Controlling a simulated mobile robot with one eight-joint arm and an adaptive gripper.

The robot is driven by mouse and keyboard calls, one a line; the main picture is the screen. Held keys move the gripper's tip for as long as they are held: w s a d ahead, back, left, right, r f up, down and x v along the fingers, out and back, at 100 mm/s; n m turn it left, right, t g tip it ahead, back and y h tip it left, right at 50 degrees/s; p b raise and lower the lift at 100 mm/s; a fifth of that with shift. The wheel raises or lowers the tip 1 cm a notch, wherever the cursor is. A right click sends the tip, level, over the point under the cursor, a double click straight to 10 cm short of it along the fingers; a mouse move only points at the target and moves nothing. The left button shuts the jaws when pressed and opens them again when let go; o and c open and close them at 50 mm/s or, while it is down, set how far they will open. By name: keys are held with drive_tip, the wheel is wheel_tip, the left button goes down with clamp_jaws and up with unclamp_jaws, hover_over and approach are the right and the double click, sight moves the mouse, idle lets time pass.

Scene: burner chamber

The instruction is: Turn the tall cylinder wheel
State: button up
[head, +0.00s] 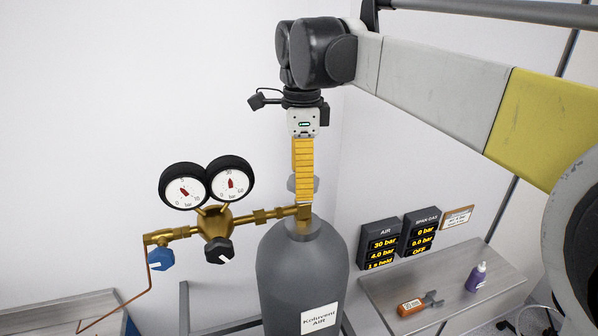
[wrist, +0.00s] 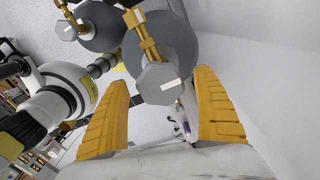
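A tall grey cylinder (head: 300,270) with an air label stands below my gripper in the head view. Its small grey wheel (head: 291,186) is at the top, partly hidden behind a yellow finger. In the wrist view the wheel (wrist: 160,83) is an eight-sided grey knob with a pale mark, on a brass valve (wrist: 143,38). My gripper (head: 303,195) points straight down at the valve. In the wrist view its two yellow fingers are wide apart, one on each side of the wheel, with gaps showing. I cannot tell the exact height of the fingertips against the wheel.
A brass regulator (head: 216,222) with two dials and a blue knob (head: 160,258) extends left from the valve. A second cylinder wheel (wrist: 66,30) shows at upper left. Displays (head: 379,243) and a shelf (head: 440,300) with a tool and purple bottle are at right.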

wheel_tip(320, 180, up, 12)
idle(0.6)
drive_tip(key=s+d+f+n+t, duration=0.2)
drive_tip(key=s+d+f+n, duration=0.35)
drive_tip(key=f, duration=0.35)
drive_tip(key=s+d+f+n+t, duration=0.3)
drive_tip(key=s+d+f+n, duration=0.3)
drive_tip(key=f, duration=0.3)
drive_tip(key=s+d+f+n+t, duration=0.2)
drive_tip(key=s+d+f+n, duration=0.4)
drive_tip(key=f, duration=0.3)
wheel_tip(320, 180, down, 36)
drive_tip(key=a+b, duration=0.1)
drive_tip(key=b, duration=3.6)
drive_tip(key=shift+s+a+r, duration=0.2)
drive_tip(key=shift+a+r, duration=0.05)
